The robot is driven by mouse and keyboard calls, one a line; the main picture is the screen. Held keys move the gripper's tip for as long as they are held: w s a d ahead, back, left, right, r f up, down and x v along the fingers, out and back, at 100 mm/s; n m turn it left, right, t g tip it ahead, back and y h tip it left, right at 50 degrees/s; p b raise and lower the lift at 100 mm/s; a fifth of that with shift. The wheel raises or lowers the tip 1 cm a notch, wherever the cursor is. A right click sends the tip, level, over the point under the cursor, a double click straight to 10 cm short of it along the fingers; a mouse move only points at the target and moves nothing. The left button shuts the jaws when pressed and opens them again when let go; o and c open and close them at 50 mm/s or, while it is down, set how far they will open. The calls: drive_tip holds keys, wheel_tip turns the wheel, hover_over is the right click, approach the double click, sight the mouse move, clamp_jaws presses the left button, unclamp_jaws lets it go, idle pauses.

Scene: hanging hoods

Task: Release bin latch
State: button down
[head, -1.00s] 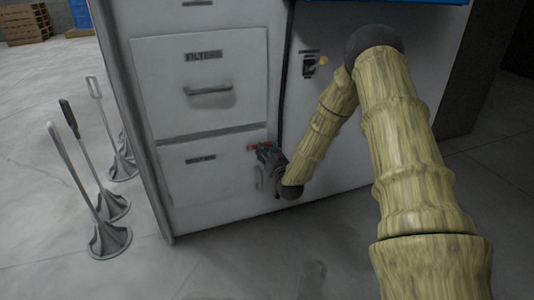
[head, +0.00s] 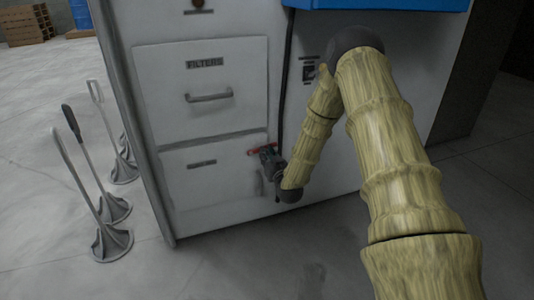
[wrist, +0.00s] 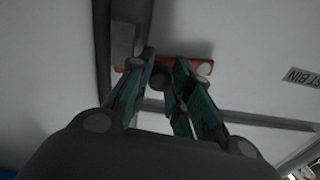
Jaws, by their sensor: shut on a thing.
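The bin latch is a red bar (head: 264,151) at the upper right of the lowest cabinet front (head: 208,190), close to a dark vertical strip. In the wrist view the red bar (wrist: 205,69) lies across behind the fingertips, with a round dark knob (wrist: 157,81) between the fingers. My gripper (head: 267,153) is low in front of the cabinet at the latch. In the wrist view my gripper (wrist: 164,67) has its teal-sided fingers shut on the latch. The fingers hide part of the bar.
A drawer labelled FILTERS (head: 205,63) with a bar handle (head: 209,97) is above. A small switch-like fitting (head: 308,73) sits right, partly behind my arm. Several long-handled tools (head: 110,243) stand on the floor at left. The floor before the cabinet is clear.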

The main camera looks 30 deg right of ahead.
drive_tip(key=r+n+p, duration=0.1)
drive_tip(key=p, duration=0.1)
drive_tip(key=r+n+p, duration=0.1)
drive_tip(key=n+p, duration=0.1)
drive_tip(key=shift+a+r+n, duration=0.15)
drive_tip(key=shift+a+n, duration=0.15)
drive_tip(key=n+p, duration=0.1)
drive_tip(key=a+r+n+p, duration=0.1)
drive_tip(key=n+p, duration=0.1)
drive_tip(key=shift+w+r+n, duration=0.1)
drive_tip(key=shift+w+n, duration=0.1)
drive_tip(key=shift+n, duration=0.1)
drive_tip(key=n+p, duration=0.1)
drive_tip(key=a+n, duration=0.1)
drive_tip(key=n+p, duration=0.1)
drive_tip(key=shift+w+a+r+n+p, duration=0.15)
drive_tip(key=shift+a+r+n+p, duration=0.15)
drive_tip(key=shift+r, duration=0.1)
drive_tip(key=shift+w+a+r+n+p, duration=0.1)
drive_tip(key=shift+a+n+p, duration=0.25)
drive_tip(key=shift+n, duration=0.45)
drive_tip(key=shift+w+a+r+n+p, duration=0.1)
drive_tip(key=shift+a+n+p, duration=0.2)
drive_tip(key=shift+n, duration=0.5)
drive_tip(key=shift+f, duration=0.1)
drive_tip(key=shift+a, duration=0.1)
drive_tip(key=c, duration=1.3)
unclamp_jaws()
drive_tip(key=shift+o, duration=0.2)
